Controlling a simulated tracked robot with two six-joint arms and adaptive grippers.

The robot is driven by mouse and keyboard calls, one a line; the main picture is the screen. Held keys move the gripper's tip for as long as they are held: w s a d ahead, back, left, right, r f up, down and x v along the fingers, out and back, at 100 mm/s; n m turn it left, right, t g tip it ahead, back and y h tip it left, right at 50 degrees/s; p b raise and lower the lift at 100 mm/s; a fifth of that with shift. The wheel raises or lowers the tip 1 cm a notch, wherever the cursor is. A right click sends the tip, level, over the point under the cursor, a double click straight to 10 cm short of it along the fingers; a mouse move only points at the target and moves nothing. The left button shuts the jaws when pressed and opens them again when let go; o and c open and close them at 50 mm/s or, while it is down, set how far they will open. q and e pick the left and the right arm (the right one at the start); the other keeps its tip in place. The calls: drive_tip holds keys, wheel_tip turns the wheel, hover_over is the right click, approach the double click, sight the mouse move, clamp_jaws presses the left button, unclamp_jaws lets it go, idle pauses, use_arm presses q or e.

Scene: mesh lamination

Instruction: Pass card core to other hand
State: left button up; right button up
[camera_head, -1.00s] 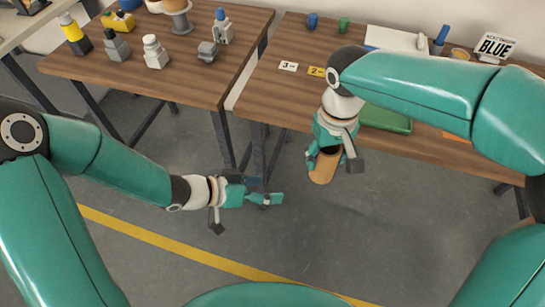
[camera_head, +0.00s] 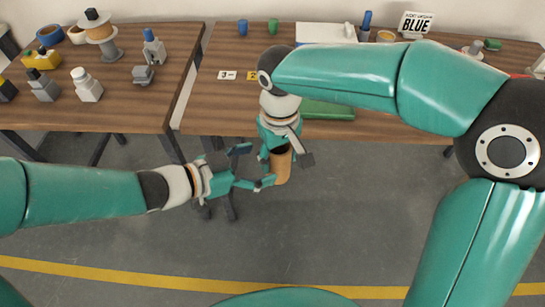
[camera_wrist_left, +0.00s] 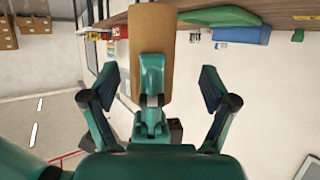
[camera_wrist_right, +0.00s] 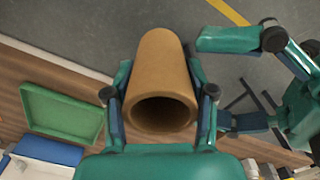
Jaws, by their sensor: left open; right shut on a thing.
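The card core (camera_head: 283,168) is a brown hollow tube hanging over the floor in front of the tables. My right gripper (camera_head: 276,146) is shut on its upper part. In the right wrist view the core (camera_wrist_right: 160,60) lies between both fingers, open end towards the camera. My left gripper (camera_head: 256,167) is open beside the core, coming from the left, with its lower fingertip close to it. In the left wrist view the core (camera_wrist_left: 150,35) stands ahead between the spread left fingers, with a right finger in front. Whether the left fingertip touches the core cannot be told.
The left table (camera_head: 118,112) holds several bottle-like and spool-like parts. Open floor lies below the grippers.

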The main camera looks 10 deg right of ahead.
use_arm(q)
drive_tip(key=x, duration=0.4)
drive_tip(key=shift+w+d+f, duration=0.15)
drive_tip(key=shift+d+f, duration=0.05)
drive_tip(key=shift+d, duration=0.15)
drive_tip(key=shift+w+a, duration=0.1)
drive_tip(key=shift+w, duration=0.05)
drive_tip(key=c, duration=1.3)
use_arm(e)
drive_tip(key=shift+s, duration=0.15)
use_arm(q)
drive_tip(key=shift+o, duration=0.2)
use_arm(e)
drive_tip(key=o, duration=1.3)
drive_tip(key=shift+c, duration=0.2)
drive_tip(key=shift+r, duration=0.1)
